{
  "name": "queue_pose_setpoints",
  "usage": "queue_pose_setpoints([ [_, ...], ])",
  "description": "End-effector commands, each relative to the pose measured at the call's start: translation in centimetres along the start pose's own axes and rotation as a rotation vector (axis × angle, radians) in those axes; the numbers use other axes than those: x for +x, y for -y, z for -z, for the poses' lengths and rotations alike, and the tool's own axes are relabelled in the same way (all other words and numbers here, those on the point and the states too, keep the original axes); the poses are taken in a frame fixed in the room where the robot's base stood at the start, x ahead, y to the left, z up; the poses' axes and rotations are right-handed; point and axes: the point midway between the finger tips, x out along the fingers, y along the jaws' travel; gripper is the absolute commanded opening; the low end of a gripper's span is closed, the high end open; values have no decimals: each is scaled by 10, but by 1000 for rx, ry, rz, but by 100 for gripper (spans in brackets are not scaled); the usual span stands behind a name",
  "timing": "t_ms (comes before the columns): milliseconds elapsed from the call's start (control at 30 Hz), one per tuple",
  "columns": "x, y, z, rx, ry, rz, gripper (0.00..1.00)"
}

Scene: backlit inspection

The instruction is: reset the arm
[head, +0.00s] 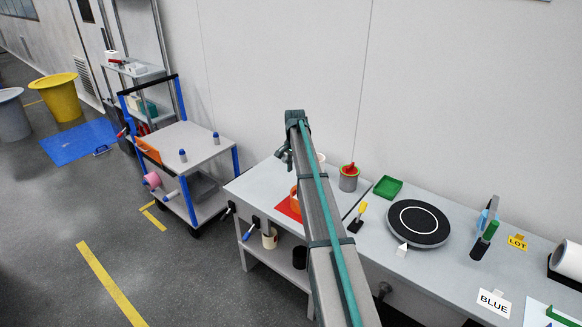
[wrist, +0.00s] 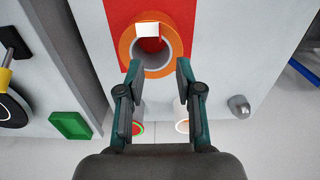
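My arm rises from the bottom of the head view, and my gripper (head: 284,154) shows small and dark beside its top, partly hidden. In the wrist view my gripper (wrist: 157,78) has its two fingers apart with nothing between them. An orange ring-shaped roll (wrist: 125,45) with a white square on its rim lies on a red mat (wrist: 184,18) just beyond the fingertips. In the head view the orange roll (head: 294,191) and the red mat (head: 286,210) are partly hidden behind my arm.
Right of my arm are a grey canister (head: 348,183) with red and green on top, a green tray (head: 388,187) and a black turntable (head: 418,223). A cart (head: 203,146) stands left of the table (head: 255,185). The floor at front left is clear.

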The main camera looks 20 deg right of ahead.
Motion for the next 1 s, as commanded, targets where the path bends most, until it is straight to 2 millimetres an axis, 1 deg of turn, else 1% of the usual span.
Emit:
queue_pose_setpoints([
  [167, 0, 0, 0, -9, 0, 0, 35],
  [333, 0, 2, 2, -112, -25, 22, 35],
  [367, 1, 0, 0, -145, -36, 31, 35],
  [400, 4, -8, -8, -195, -50, 41, 35],
  [467, 28, -23, -25, -265, -55, 42, 35],
  [500, 44, -30, -35, -304, -54, 40, 35],
  [567, 70, -41, -54, -359, -47, 34, 35],
  [600, 89, -49, -67, -395, -41, 28, 35],
  [667, 116, -62, -89, -447, -29, 19, 35],
  [700, 136, -71, -106, -482, -17, 11, 35],
  [767, 164, -87, -130, -533, -1, 0, 35],
  [800, 183, -98, -148, -566, 13, -8, 35],
  [867, 210, -115, -174, -616, 34, -20, 35],
  [900, 226, -128, -192, -646, 49, -29, 35],
  [967, 250, -146, -218, -690, 73, -42, 35],
  [1000, 265, -160, -236, -718, 89, -51, 35],
])
